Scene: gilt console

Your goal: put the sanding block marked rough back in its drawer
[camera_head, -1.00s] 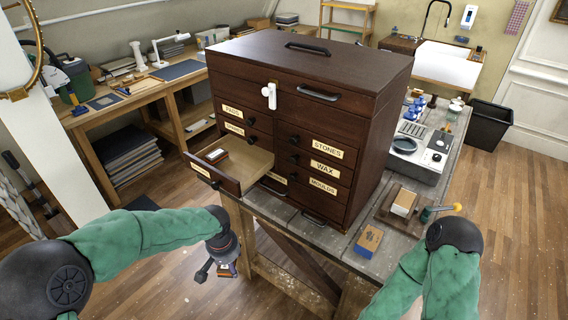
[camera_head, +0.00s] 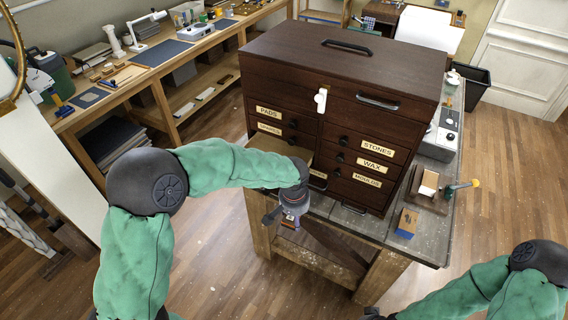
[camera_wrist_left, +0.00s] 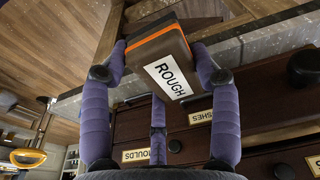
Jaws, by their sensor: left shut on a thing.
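The sanding block marked ROUGH (camera_wrist_left: 160,60), brown with an orange stripe and a white label, is between the fingers of my left gripper (camera_wrist_left: 158,75) in the left wrist view. In the head view my left gripper (camera_head: 291,212) is in front of the dark wooden drawer chest (camera_head: 340,85), low by the table's front edge. An open drawer (camera_head: 268,150) shows only its pale inside; my left arm hides its front and label. My right gripper (camera_head: 374,314) is at the bottom edge, mostly cut off, its fingers unclear.
Other drawers read PADS, STONES, WAX and MOULDS. A blue-and-tan block (camera_head: 407,222) lies on the table (camera_head: 390,235) right of the chest. Behind it, a wooden tray (camera_head: 440,204) holds a white-topped block (camera_head: 429,183), beside a yellow-tipped tool (camera_head: 464,186).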

